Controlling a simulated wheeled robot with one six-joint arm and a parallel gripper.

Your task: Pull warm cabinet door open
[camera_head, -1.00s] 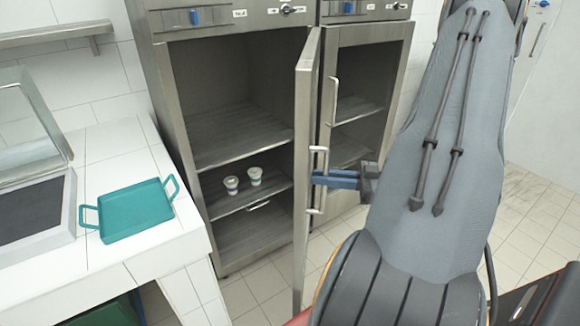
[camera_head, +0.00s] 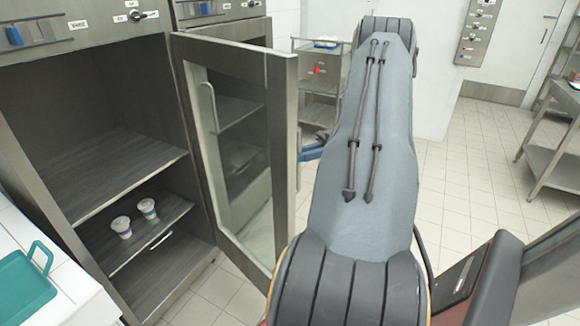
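The warm cabinet (camera_head: 88,55) is at the left, with a dark, open interior. Its glass-panelled steel door (camera_head: 281,125) is hinged on the cabinet's right side and stands wide open, swung out toward me. My gripper (camera_head: 312,151) shows only as a bit of blue beside the door's free edge, at handle height. Its fingertips are hidden behind the door and my arm, so I cannot tell whether they hold the handle.
Two small cups (camera_head: 122,226) (camera_head: 148,208) stand on the lower shelf. A teal tray (camera_head: 22,288) lies on the white counter at lower left. A second cabinet shows through the door glass. A steel cart (camera_head: 318,84) stands behind my arm. Tiled floor is free at right.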

